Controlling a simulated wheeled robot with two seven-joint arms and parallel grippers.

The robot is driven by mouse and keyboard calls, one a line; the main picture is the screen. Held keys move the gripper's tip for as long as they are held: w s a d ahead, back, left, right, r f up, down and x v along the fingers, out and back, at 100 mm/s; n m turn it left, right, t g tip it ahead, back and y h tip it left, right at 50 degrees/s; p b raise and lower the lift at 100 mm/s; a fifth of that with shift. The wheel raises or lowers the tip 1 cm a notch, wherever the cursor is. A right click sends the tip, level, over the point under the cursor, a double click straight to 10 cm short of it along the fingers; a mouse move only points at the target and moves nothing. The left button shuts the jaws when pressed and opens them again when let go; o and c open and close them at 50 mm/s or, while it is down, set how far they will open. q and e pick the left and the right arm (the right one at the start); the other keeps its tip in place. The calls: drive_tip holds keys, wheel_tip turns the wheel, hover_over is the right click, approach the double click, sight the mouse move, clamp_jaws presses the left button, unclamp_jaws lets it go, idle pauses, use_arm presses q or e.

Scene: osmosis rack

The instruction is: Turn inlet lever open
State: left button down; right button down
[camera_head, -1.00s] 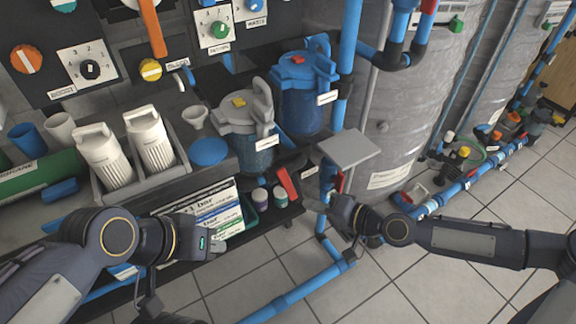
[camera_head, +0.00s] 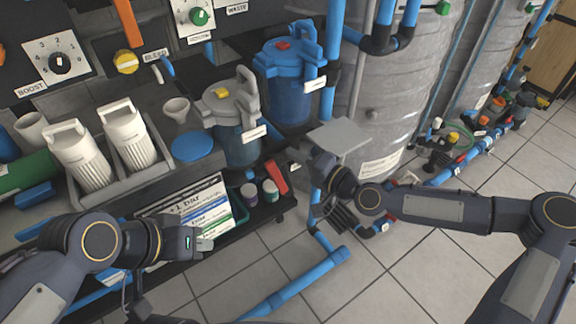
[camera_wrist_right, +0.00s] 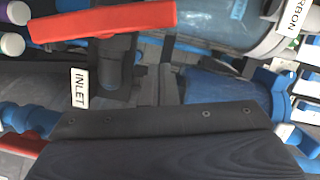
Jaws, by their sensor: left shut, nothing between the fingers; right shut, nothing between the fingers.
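The red inlet lever (camera_head: 276,177) sits at the right end of the bench, below the grey-lidded housing. In the right wrist view, the red lever (camera_wrist_right: 100,22) lies nearly level across the upper left, on a dark valve body. A white INLET label (camera_wrist_right: 79,88) is below it. My right gripper (camera_head: 298,150) is shut and empty, just right of the lever and apart from it. Its tips are partly hard to make out against the dark parts. My left gripper (camera_head: 207,244) is shut and empty, in front of the instruction cards.
A grey plate (camera_head: 338,136) is close beside my right gripper. The grey-lidded housing (camera_head: 236,140) and blue housing (camera_head: 287,90) stand behind. Small capped bottles (camera_head: 270,190) are beside the lever. Blue pipes (camera_head: 300,280) run along the floor. Another red lever (camera_wrist_right: 20,143) shows at the lower left.

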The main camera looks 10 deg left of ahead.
sight(277, 178)
use_arm(q)
drive_tip(key=shift+f, duration=0.25)
use_arm(e)
drive_tip(key=shift+s+a+f, duration=0.2)
drive_tip(key=shift+s+a, duration=0.3)
drive_tip(key=shift+s, duration=0.05)
drive_tip(key=shift+s+a+f, duration=0.2)
drive_tip(key=shift+s+a, duration=0.25)
drive_tip(key=shift+s, duration=0.1)
